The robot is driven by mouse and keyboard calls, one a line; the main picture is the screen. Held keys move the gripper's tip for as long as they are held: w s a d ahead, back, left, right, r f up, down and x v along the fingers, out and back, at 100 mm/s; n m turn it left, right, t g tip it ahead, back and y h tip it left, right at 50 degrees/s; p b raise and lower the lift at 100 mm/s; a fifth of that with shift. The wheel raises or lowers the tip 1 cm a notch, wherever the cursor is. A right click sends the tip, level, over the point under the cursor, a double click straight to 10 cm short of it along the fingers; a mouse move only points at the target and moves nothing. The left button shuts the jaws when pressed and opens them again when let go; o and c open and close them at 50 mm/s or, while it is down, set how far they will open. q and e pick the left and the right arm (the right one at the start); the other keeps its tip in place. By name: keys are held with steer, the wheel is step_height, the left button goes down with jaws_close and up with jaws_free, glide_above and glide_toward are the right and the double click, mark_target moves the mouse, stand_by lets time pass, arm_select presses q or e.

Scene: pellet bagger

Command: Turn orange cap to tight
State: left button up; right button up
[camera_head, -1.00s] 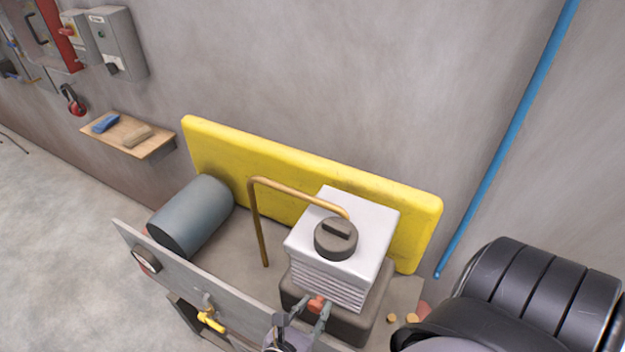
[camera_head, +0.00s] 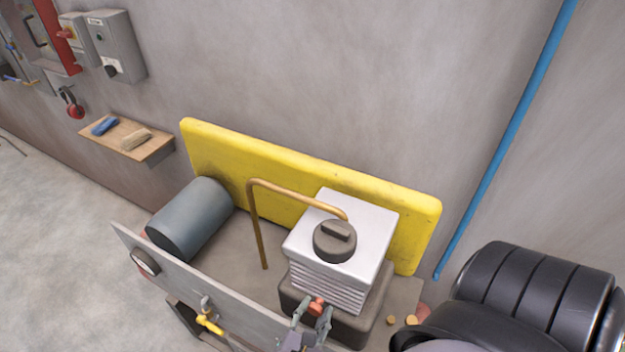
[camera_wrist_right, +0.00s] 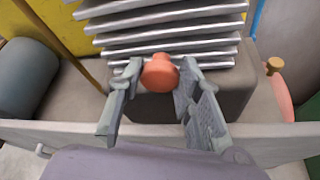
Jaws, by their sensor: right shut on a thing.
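The orange cap (camera_head: 317,306) sits low on the front of the machine block, under its silver fins. My right gripper (camera_head: 313,314) is around it, one finger on each side. In the right wrist view the orange cap (camera_wrist_right: 160,72) shows between the two fingertips of my right gripper (camera_wrist_right: 159,76), which are shut on its sides. The cap's far side and the part it sits on are hidden. My left gripper is not in view.
The finned silver block (camera_head: 350,240) with a dark round knob (camera_head: 335,241) stands behind the cap. A brass pipe (camera_head: 258,225) arches over, before a yellow guard (camera_head: 300,180).

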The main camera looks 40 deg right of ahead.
steer(key=shift+m+t, duration=0.5)
steer(key=shift+m, duration=0.2)
steer(key=o, duration=1.1)
steer(key=shift+o, duration=0.2)
steer(key=v, duration=0.7)
steer(key=shift+s, duration=0.25)
steer(key=shift+a+r, duration=0.1)
steer(key=shift+a, duration=0.05)
